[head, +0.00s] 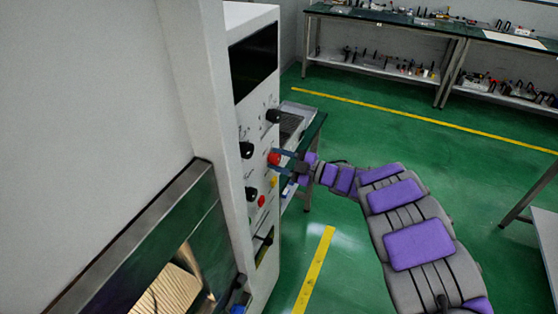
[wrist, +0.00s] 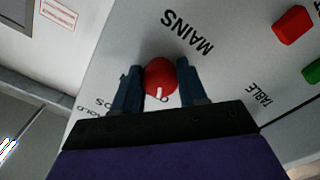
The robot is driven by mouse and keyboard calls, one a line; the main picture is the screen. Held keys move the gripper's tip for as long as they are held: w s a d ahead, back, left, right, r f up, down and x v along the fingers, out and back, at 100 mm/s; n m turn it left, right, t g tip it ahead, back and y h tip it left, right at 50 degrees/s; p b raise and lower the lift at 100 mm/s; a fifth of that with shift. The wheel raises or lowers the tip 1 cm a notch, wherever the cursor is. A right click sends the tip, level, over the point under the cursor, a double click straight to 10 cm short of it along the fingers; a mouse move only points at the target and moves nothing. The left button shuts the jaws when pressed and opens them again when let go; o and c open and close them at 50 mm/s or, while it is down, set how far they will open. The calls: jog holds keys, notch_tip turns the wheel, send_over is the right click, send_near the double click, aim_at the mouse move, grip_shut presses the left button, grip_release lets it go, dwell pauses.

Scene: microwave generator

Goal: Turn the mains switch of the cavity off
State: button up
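The red mains switch (wrist: 160,78) is a round knob below the printed word MAINS in the wrist view. A white mark on it points down in the picture, towards partly hidden lettering. In the head view the knob (head: 273,158) is on the white front panel. My gripper (wrist: 161,75) has one blue finger on each side of the knob, close against it, with no clear gap. In the head view my gripper (head: 283,160) reaches the panel from the right. The fingers and gripper body hide part of the lettering around the knob.
Black knobs (head: 247,150) and a small red button (head: 261,201) are nearby on the panel. The wrist view shows a red button (wrist: 292,25) and a green button (wrist: 312,71) at right. A bench (head: 420,28) stands far behind; green floor (head: 400,130) is clear between.

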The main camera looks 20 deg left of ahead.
jog(key=o, duration=0.4)
jog(key=shift+o, duration=0.2)
jog(key=s+d+p, duration=0.1)
jog(key=d+p, duration=0.1)
jog(key=d, duration=1.5)
jog(key=shift+d, duration=0.2)
jog(key=shift+s+f, duration=0.1)
